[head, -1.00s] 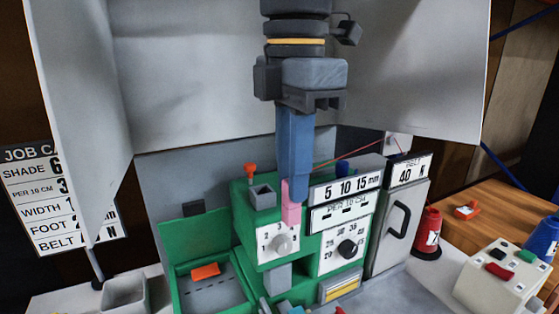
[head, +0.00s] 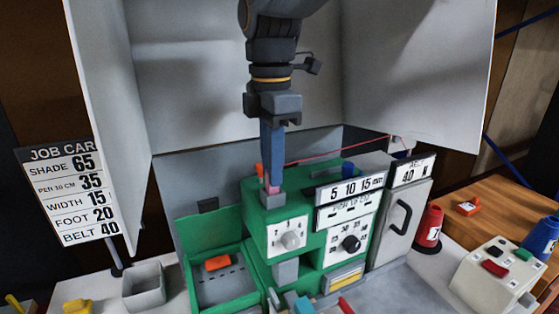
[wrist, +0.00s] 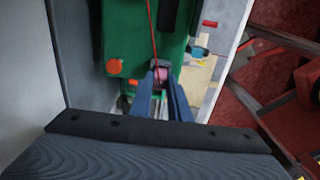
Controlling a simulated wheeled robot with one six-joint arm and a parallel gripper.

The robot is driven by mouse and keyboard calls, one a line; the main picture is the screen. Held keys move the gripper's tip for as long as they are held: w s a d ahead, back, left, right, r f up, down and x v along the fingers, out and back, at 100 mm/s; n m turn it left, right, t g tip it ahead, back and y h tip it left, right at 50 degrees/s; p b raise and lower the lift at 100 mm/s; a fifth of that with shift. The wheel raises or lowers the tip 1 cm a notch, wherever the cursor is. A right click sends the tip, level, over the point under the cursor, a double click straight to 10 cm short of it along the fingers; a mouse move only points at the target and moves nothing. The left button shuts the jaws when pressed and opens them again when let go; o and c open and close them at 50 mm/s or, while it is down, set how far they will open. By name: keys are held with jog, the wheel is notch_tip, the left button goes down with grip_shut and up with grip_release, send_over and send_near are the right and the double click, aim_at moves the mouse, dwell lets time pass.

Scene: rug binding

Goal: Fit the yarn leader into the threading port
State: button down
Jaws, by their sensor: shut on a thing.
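The pink yarn leader (head: 270,188) is upright between the fingers of my gripper (head: 272,183), with a thin red yarn running off to the right. The gripper is shut on it. The grey square threading port (head: 273,201) stands on top of the green machine, directly below the gripper. Only a short upper part of the leader shows above the port's rim; its lower part is hidden there. I cannot tell how deep it sits. In the wrist view, the pink leader (wrist: 161,77) shows between the fingertips, at the grey port (wrist: 160,63).
An orange-red knob (wrist: 114,66) stands beside the port on the green machine (head: 253,228). White dial panels (head: 288,238) and a number plate (head: 350,189) are on the front and right. A green tray (head: 245,300) holds an orange piece. Grey panels stand behind.

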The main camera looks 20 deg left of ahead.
jog(key=shift+f, duration=0.3)
jog(key=c, duration=1.7)
grip_release()
jog(key=shift+o, duration=0.2)
jog(key=shift+r+b, duration=0.8)
jog(key=shift+r, duration=3.15)
